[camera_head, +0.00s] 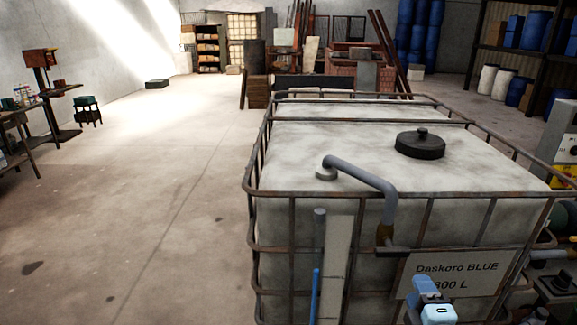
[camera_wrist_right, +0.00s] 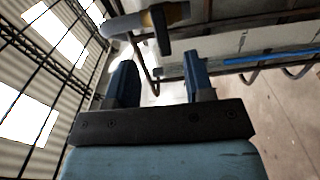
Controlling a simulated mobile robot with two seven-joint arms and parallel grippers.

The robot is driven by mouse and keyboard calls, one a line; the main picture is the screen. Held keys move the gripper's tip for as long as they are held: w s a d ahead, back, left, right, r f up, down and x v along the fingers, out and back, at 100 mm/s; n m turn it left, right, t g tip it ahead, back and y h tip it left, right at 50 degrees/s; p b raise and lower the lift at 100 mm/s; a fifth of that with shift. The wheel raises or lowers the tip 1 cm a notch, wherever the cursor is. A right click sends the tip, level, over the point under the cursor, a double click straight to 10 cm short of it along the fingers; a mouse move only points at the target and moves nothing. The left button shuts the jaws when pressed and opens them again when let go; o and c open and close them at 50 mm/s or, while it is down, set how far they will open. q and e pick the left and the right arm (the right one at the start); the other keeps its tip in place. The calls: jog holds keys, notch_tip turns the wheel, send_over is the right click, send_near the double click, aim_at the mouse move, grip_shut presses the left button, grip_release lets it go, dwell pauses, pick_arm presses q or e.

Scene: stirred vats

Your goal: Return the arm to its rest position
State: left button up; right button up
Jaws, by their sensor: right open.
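My right gripper (camera_head: 428,286) shows light blue at the bottom right of the head view, in front of the vat's label plate. In the right wrist view its two dark blue fingers (camera_wrist_right: 161,75) stand apart with nothing between them. Ahead of the fingers is a grey pipe end with a brass fitting (camera_wrist_right: 172,13) and a dark lever (camera_wrist_right: 160,35), clear of the gripper as far as I can tell. My left gripper is not in view.
A large whitish caged vat (camera_head: 330,120) labelled "Daskoro BLUE" fills the right front. A bent grey pipe (camera_head: 362,174) runs from its top to a brass valve (camera_head: 386,234) at the front. Machinery (camera_head: 560,160) stands at the right edge. The floor (camera_head: 150,190) at left is mostly clear.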

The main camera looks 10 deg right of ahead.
jog(key=s+a+f+m+g+y+p, duration=0.2)
jog(key=s+a+f+m, duration=0.4)
jog(key=f, duration=0.4)
jog(key=s+a+f+m+g+y+p, duration=0.2)
jog(key=s+a+f+m+g+y, duration=0.2)
jog(key=s+a+f, duration=0.4)
notch_tip(320, 180, down, 2)
jog(key=shift+s+a+f+m+g+y, duration=0.25)
jog(key=shift+a+m+y, duration=0.35)
jog(key=shift+a+m, duration=0.55)
jog(key=shift+w, duration=0.1)
jog(key=shift+c, duration=0.5)
